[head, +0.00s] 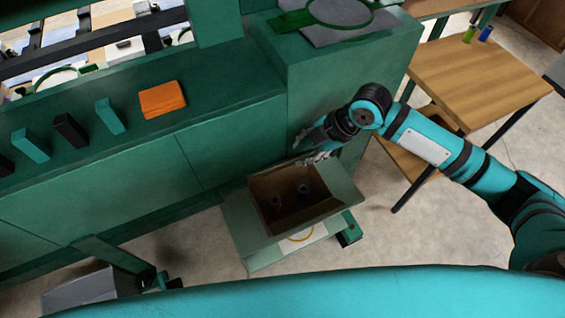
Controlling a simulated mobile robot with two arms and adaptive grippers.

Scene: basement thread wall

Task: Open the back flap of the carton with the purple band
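The carton (254,228) stands in the lower middle with its top open. Its brown inside shows, with a couple of small dark objects in it. Grey-green flaps spread outward at the left and at the right (346,191). No purple band can be made out. The back edge is partly hidden by my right gripper (308,151), so I cannot tell how the back flap lies. The gripper is just above and behind that edge; contact is unclear. Its fingers look empty, but their spacing is hard to read. My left gripper is not in view.
A green cabinet (130,178) runs behind the carton, bearing several small blocks and an orange block (162,99). A wooden table (478,82) stands at the right. A grey box (90,292) is at lower left. Bare floor lies right of the carton.

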